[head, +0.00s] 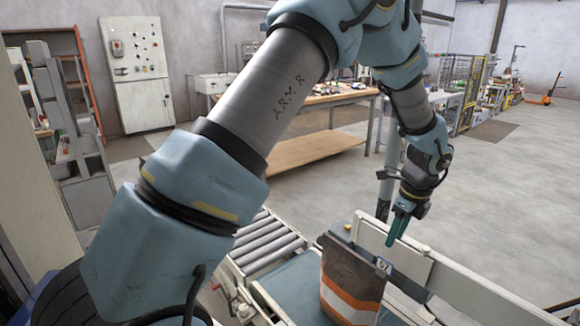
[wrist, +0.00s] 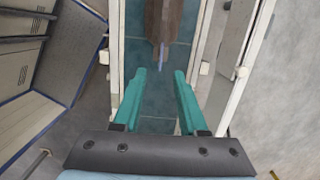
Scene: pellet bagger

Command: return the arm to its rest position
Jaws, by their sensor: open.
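My arm reaches across the head view, bent over at the top. My gripper (head: 398,228) hangs fingers down above the conveyor, beside the upper right of a bag. In the wrist view the gripper (wrist: 159,85) shows two green fingers spread apart with nothing between them. The bag (head: 350,290) is dark brown with orange and white bands and a small label marked 67. It stands on the blue belt (head: 292,285). In the wrist view the bag's top (wrist: 163,20) lies beyond the fingertips. In the head view the bag's bottom is cut off by the frame edge.
White side rails (head: 465,285) border the belt, close to my gripper. A roller section (head: 262,240) joins the belt. A workbench (head: 315,150) with small items stands behind, a control cabinet (head: 137,85) at the back left. Open grey floor (head: 500,190) lies to the right.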

